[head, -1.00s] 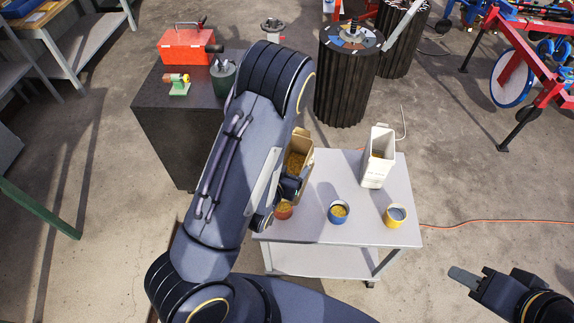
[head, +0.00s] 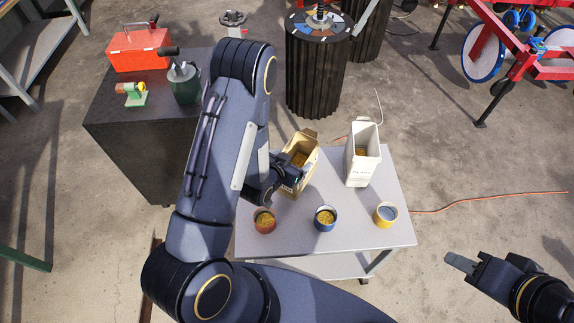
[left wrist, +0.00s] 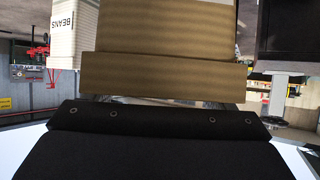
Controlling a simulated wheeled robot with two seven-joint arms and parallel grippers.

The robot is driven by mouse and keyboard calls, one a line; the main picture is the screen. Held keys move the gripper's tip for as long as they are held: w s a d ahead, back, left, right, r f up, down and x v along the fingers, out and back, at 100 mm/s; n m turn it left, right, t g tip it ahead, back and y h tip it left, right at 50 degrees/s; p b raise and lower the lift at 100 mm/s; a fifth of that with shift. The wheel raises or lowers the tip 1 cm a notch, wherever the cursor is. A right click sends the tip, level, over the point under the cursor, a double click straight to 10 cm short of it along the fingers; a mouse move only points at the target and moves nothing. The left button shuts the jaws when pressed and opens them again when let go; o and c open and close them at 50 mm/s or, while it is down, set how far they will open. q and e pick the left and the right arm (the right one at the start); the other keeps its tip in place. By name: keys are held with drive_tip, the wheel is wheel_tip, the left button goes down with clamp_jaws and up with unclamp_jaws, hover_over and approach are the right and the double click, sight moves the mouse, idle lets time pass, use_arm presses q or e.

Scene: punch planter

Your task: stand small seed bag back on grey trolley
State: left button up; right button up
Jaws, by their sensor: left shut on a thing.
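The small seed bag (head: 304,152) is an open brown paper bag with yellowish seed inside. My left gripper (head: 284,187) is shut on its lower left side. The bag is roughly upright over the back left part of the grey trolley (head: 340,232); I cannot tell whether its base touches the top. In the left wrist view the brown bag (left wrist: 165,40) fills the upper middle, beyond a black gripper part. My right gripper (head: 462,263) is off to the right of the trolley, apart from everything; its finger gap is not clear.
A white bag marked BEANS (head: 362,163) stands to the right on the trolley. A red pot (head: 264,221), a blue pot (head: 325,218) and a yellow pot (head: 385,215) line its front. A dark cabinet (head: 150,150) is at left. Trolley top between the bags is clear.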

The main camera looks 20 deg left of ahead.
use_arm(q)
drive_tip(key=w+a+r+m+g+h, duration=0.2)
drive_tip(key=w+a+r, duration=0.25)
drive_tip(key=a, duration=0.25)
wheel_tip(320, 180, down, 8)
drive_tip(key=b, duration=0.4)
drive_tip(key=shift+s+r+b, duration=0.15)
drive_tip(key=shift+s+b, duration=0.15)
drive_tip(key=shift+b, duration=0.1)
drive_tip(key=shift+a, duration=0.1)
